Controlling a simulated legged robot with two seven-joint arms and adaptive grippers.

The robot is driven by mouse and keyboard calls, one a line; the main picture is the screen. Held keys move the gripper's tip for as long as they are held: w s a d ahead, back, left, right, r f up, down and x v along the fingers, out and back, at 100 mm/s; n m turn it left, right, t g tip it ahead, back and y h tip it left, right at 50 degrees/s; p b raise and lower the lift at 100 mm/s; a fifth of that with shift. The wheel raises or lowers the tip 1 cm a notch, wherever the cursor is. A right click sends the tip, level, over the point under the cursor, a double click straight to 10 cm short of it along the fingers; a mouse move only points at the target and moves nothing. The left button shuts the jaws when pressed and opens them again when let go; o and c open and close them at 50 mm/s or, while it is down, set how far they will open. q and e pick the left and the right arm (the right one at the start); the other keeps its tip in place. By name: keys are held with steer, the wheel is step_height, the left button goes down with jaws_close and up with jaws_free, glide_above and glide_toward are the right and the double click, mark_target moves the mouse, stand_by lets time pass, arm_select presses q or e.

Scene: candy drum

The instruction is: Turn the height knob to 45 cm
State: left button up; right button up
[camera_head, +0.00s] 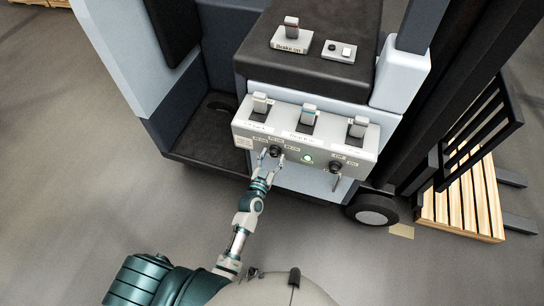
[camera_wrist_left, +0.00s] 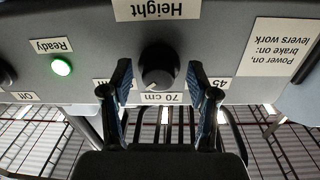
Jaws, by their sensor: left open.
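The black round height knob (camera_head: 276,151) is on the light front panel of the forklift, left of the green light. In the left wrist view, which is upside down, the knob (camera_wrist_left: 157,62) is below the "Height" label (camera_wrist_left: 157,9). A pale mark on its edge is close to the "70 cm" label (camera_wrist_left: 162,98). A partly hidden "45" label (camera_wrist_left: 218,83) is to the right. My left gripper (camera_head: 267,162) is open at the knob. In the wrist view its fingers (camera_wrist_left: 158,72) stand on either side of the knob, with gaps visible. My right gripper is out of view.
Several levers (camera_head: 308,115) stand along the panel's top. A green "Ready" light (camera_head: 308,158) and a second black knob with a key (camera_head: 336,168) are to the right. A brake lever (camera_head: 291,29) is on the black top. A wooden pallet (camera_head: 462,200) lies at right.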

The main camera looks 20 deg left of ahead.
arm_select(q)
steer(key=shift+w+d, duration=0.1)
steer(key=shift+d, duration=0.2)
steer(key=shift+a, duration=0.15)
steer(key=c, duration=0.7)
steer(key=shift+a, duration=0.15)
jaws_close()
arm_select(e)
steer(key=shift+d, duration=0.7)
